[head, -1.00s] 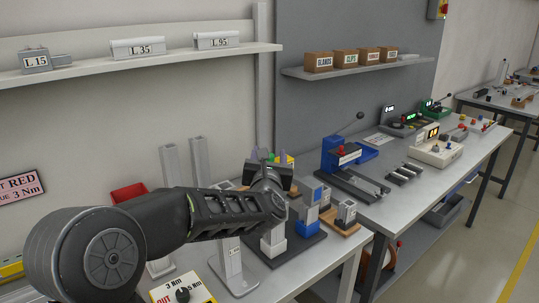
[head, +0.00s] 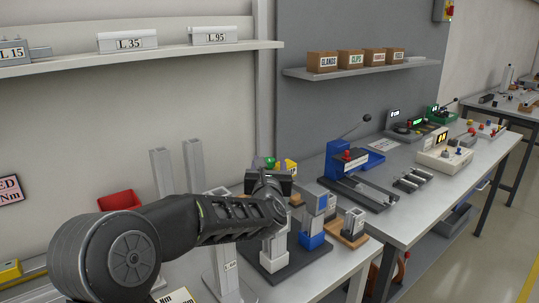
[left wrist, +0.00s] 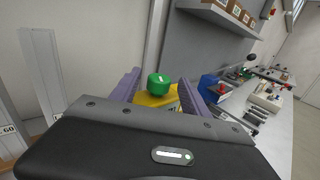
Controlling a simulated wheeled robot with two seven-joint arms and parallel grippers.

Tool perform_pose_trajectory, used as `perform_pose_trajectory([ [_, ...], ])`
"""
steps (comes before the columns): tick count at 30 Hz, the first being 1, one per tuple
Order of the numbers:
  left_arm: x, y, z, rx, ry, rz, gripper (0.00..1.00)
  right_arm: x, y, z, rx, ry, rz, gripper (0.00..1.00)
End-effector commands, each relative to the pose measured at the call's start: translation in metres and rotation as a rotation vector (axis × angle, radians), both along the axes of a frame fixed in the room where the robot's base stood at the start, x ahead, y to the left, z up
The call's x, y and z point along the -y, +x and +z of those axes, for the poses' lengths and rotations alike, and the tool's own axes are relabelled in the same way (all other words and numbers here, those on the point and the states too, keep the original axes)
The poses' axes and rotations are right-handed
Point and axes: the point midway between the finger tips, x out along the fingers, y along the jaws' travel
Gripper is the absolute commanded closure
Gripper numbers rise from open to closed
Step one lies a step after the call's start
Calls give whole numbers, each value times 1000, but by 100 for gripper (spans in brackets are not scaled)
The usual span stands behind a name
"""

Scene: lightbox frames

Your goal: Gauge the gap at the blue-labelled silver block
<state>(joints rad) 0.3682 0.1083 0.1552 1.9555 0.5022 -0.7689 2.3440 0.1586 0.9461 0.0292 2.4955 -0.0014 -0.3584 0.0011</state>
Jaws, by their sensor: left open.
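A silver block with a blue label (head: 320,203) stands upright on a blue base (head: 313,240), on a dark board (head: 288,265) on the near bench. My left gripper (head: 269,172) is to the left of this block in the head view, apart from it. In the left wrist view its two purple fingers (left wrist: 158,90) are spread. A green knob (left wrist: 158,82) on a yellow body (left wrist: 155,99) shows beyond, between the fingers. The labelled block is not clearly seen in the wrist view. My right gripper is out of view.
A silver piece on a wooden base (head: 348,239) stands right of the blue base. Grey upright posts (head: 195,167) and a red bin (head: 120,200) are at the back left. A blue press (head: 340,160) stands on the farther bench. A shelf (head: 150,56) runs above.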

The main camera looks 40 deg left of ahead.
Motion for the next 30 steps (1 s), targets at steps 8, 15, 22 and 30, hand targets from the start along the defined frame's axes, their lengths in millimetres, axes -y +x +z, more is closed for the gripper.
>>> perform_pose_trajectory([
  [8, -24, 35, 1, -2, -2, 1, 46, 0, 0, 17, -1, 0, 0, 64],
  [15, -30, 43, 0, 0, 0, 1, 46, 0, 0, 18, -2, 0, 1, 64],
  [22, -29, 42, 0, 0, 0, 1, 52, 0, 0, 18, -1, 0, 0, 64],
  [30, -29, 42, 0, 0, 0, 1, 74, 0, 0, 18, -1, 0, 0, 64],
])
